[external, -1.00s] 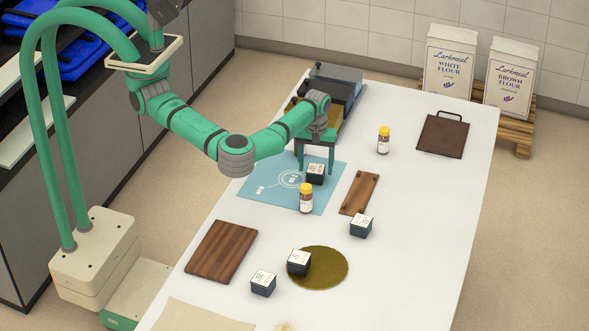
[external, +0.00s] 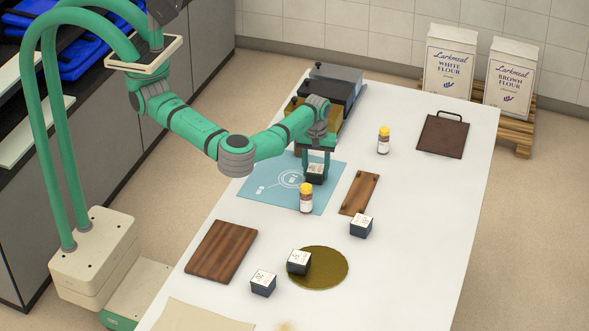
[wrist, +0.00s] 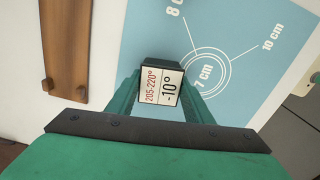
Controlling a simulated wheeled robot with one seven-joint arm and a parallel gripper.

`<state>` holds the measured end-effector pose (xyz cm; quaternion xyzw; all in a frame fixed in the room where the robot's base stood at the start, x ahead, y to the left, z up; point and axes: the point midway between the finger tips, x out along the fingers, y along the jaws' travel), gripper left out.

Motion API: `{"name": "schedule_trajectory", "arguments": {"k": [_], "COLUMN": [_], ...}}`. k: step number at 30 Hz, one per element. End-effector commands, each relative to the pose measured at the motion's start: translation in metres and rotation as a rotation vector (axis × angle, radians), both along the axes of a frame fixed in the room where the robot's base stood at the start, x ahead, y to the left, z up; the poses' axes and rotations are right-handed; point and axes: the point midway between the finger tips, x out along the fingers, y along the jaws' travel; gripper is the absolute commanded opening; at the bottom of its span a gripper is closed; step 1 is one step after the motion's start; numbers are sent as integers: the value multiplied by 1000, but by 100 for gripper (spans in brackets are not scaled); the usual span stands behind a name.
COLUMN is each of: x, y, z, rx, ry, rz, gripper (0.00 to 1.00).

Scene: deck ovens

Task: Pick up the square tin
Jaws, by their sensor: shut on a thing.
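A square tin (external: 315,171), dark with a white printed top, is between my gripper's fingers over the blue mat (external: 265,187). In the wrist view the tin (wrist: 160,86) shows "205-220°" in red and "-10°" in black. My gripper (external: 316,177) points down and is shut on it, one green finger on each side; it also shows in the wrist view (wrist: 161,97). Whether the tin touches the mat cannot be told. Similar tins stand to the front: one (external: 361,226) on the white table, one (external: 299,262) at the edge of an olive round mat (external: 325,272), one (external: 263,283) left of it.
A yellow-capped jar (external: 306,198) stands just in front of my gripper; another (external: 384,140) is behind to the right. A narrow wooden board (external: 359,192) lies right of the blue mat. Dark boxes (external: 336,88) stand behind. The table's right side is mostly clear.

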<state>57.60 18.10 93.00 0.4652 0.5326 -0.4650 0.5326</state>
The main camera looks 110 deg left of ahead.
Motion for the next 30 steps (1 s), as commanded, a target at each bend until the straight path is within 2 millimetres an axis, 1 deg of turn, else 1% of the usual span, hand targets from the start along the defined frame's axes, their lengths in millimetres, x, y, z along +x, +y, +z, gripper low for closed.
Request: {"name": "schedule_trajectory", "arguments": {"k": [5, 8, 9, 11, 15, 17, 18, 24, 30], "x": [0, 0, -3, -14, -39, -48, -57, -98, -124], "y": [0, 0, 0, -3, -11, -16, -19, -33, -41], "z": [12, 27, 34, 45, 75, 88, 94, 112, 124], "rx": [1, 1, 1, 2, 2, 2, 2, 1, 0], "ry": [-2, -2, -1, -1, -2, -3, -1, -2, 0], "rz": [0, 0, 2, 4, 4, 2, 2, -1, -2], "gripper": [18, 18, 18, 18, 18, 18, 18, 18, 18]}}
